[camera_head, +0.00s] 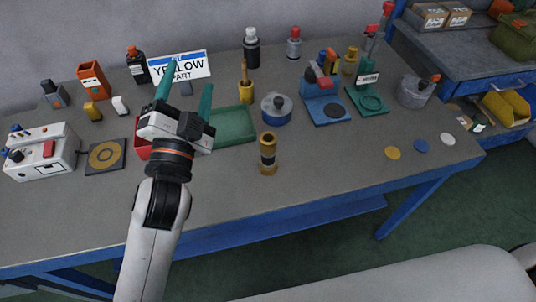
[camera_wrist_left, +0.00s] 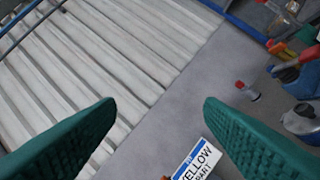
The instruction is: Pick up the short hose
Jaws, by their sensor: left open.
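No object is plainly recognisable as a short hose. A short upright brass-coloured cylinder with a dark band (camera_head: 268,152) stands near the front middle of the table; I cannot tell whether it is the hose. My left gripper (camera_head: 184,88) is open and empty, its green fingers spread and pointing to the back of the table. It is left of and beyond the cylinder, in front of the "YELLOW PART" sign (camera_head: 180,67). The left wrist view shows the fingers (camera_wrist_left: 158,104) apart with nothing between them, and the sign (camera_wrist_left: 198,160) below. My right gripper is not seen.
A green tray (camera_head: 234,127) and partly hidden red tray (camera_head: 143,152) lie near the left gripper. A blue-based pot (camera_head: 277,108), blue stand (camera_head: 327,108) and green stand (camera_head: 367,99) stand to the right. A white box device (camera_head: 40,152) is at left. The table's front strip is clear.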

